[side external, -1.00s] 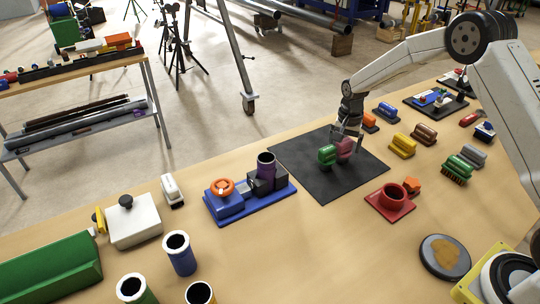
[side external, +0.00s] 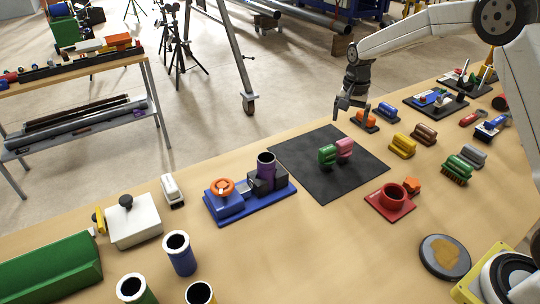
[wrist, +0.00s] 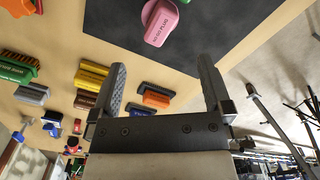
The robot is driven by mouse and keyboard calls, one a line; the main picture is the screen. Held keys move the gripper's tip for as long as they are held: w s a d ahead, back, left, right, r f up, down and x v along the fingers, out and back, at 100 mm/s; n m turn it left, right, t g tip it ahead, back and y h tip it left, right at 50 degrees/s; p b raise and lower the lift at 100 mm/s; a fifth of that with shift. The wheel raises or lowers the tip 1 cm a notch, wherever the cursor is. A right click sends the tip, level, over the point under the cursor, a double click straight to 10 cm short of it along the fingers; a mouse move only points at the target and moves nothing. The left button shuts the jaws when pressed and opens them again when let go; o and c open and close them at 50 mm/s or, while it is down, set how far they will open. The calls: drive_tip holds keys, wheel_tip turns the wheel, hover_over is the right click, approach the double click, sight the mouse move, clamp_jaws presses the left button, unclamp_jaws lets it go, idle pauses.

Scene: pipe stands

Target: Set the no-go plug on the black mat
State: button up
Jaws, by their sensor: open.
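A pink plug-like piece (side external: 344,148) with dark lettering stands on the black mat (side external: 322,188); it also shows at the top of the wrist view (wrist: 159,22). My gripper (side external: 350,112) is open and empty, above and apart from the pink piece, over the far side of the bench. In the wrist view its two fingers (wrist: 160,88) are spread with nothing between them.
Orange (side external: 366,122), blue (side external: 386,112), yellow (side external: 402,146) and brown (side external: 424,134) pieces stand right of the mat. A red holder (side external: 390,202) sits in front of it, and a blue fixture (side external: 250,200) at left. Most of the mat is bare.

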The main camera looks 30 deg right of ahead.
idle(0.3)
drive_tip(key=s+a+n+t, duration=0.1)
drive_tip(key=s+a+n, duration=0.3)
drive_tip(key=s, duration=0.8)
drive_tip(key=s+a+n+t, duration=0.1)
drive_tip(key=s+a+n, duration=0.4)
drive_tip(key=s, duration=0.6)
drive_tip(key=shift+s+a+f+n+t, duration=0.3)
drive_tip(key=shift+s+f+n, duration=0.1)
drive_tip(key=shift+n, duration=0.5)
